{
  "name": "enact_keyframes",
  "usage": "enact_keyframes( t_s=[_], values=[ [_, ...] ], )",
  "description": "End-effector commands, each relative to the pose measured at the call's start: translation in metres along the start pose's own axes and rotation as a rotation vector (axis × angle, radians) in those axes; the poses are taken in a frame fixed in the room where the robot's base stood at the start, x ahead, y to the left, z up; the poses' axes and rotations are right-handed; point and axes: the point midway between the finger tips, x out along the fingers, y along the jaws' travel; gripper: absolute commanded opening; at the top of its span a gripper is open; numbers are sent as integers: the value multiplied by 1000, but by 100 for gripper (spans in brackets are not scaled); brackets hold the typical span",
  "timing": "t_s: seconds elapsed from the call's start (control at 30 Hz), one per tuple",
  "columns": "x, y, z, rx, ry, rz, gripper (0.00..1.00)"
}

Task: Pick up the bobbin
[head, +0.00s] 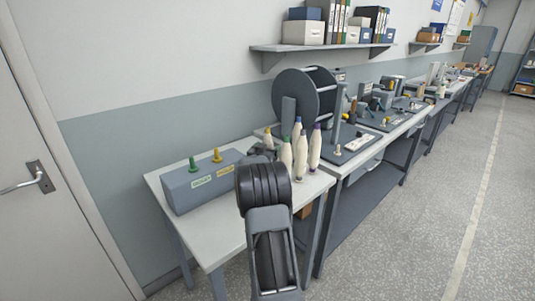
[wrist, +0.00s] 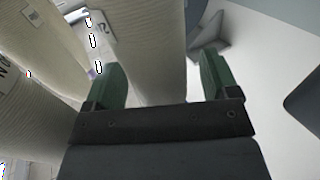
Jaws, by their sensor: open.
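Several tall cream bobbins with coloured tips stand close together on the near table in the head view, among them a front-left bobbin (head: 286,157) and a purple-tipped bobbin (head: 315,148). In the wrist view my gripper (wrist: 162,75) is open, its two green fingers apart. A cream bobbin (wrist: 150,45) shows large between them, nearer the left finger; I cannot tell whether it touches. Another bobbin (wrist: 45,50) fills the left side, outside the left finger. In the head view my arm mostly hides the gripper, and I cannot match the bobbins between views.
A grey block (head: 182,192) with a green peg (head: 193,164), a yellow peg (head: 217,156) and labels stands on the table (head: 207,232) at left. A large dark reel (head: 302,97) stands behind the bobbins. Workbenches with equipment run off right. The table's front left is clear.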

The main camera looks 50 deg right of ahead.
Motion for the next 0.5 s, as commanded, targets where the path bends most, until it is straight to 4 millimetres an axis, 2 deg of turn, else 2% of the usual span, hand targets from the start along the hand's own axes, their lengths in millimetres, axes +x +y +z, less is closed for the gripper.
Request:
enact_keyframes(
  t_s=[0.07, 0.5],
  values=[
    [0, 0, 0, 0, 0, 0, 80],
    [0, 0, 0, 0, 1, 0, 38]
  ],
)
